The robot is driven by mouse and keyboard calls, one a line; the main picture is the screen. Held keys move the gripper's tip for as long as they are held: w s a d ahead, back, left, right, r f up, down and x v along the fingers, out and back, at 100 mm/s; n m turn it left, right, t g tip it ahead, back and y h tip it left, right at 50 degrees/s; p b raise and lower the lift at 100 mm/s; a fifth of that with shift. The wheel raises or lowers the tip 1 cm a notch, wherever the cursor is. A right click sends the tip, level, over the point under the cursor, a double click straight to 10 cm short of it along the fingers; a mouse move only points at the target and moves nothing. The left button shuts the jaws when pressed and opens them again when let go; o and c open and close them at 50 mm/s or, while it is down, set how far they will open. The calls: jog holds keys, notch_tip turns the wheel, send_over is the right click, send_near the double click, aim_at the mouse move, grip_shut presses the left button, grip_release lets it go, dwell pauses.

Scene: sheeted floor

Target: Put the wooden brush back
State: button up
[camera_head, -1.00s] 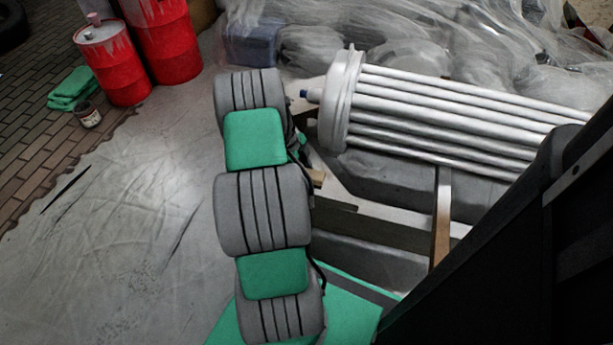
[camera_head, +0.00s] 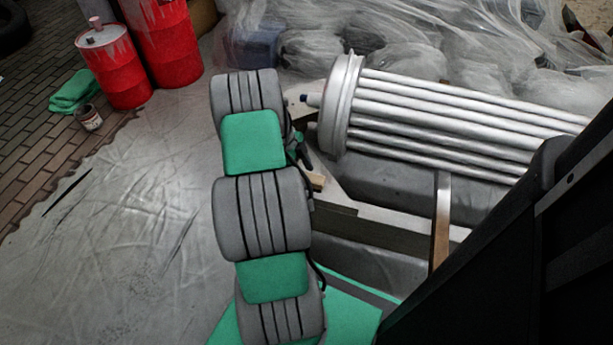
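I cannot make out the wooden brush for certain. A small light-wood piece (camera_head: 316,181) shows just right of my arm, mostly hidden behind it; I cannot tell whether it is part of the brush. My grey and green arm rises through the middle of the view, and its far end bends down out of sight. Dark and green parts show behind the arm's right edge, but no gripper fingers can be made out. What my gripper holds, if anything, is hidden.
A ribbed silvery cylinder (camera_head: 450,112) lies right of my arm, above a wooden frame with an upright plank (camera_head: 441,222). Red drums (camera_head: 122,70), a green cloth (camera_head: 73,91) and a small can (camera_head: 89,117) stand at upper left. The sheeted floor (camera_head: 130,220) at left is clear.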

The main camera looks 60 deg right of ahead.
jog(key=p+v, duration=0.2)
jog(key=v, duration=0.8)
jog(key=w+a+r+n+t+h, duration=0.1)
jog(key=w+a+r+n, duration=0.4)
jog(key=a+n, duration=0.15)
jog(key=w+a+r+n+t, duration=0.2)
jog(key=w+a+r+n, duration=0.35)
jog(key=a, duration=0.25)
jog(key=s+a+r+n+t, duration=0.1)
jog(key=s+a+n, duration=0.1)
jog(key=a+n, duration=0.9)
jog(key=s+a+r+n+t+y, duration=0.1)
jog(key=s+a+r+n+t, duration=0.1)
jog(key=a+n, duration=0.9)
jog(key=a, duration=0.6)
jog(key=shift+s+r+y, duration=0.2)
jog(key=shift+s+y, duration=0.1)
jog(key=shift+s, duration=0.1)
jog(key=shift+a, duration=0.1)
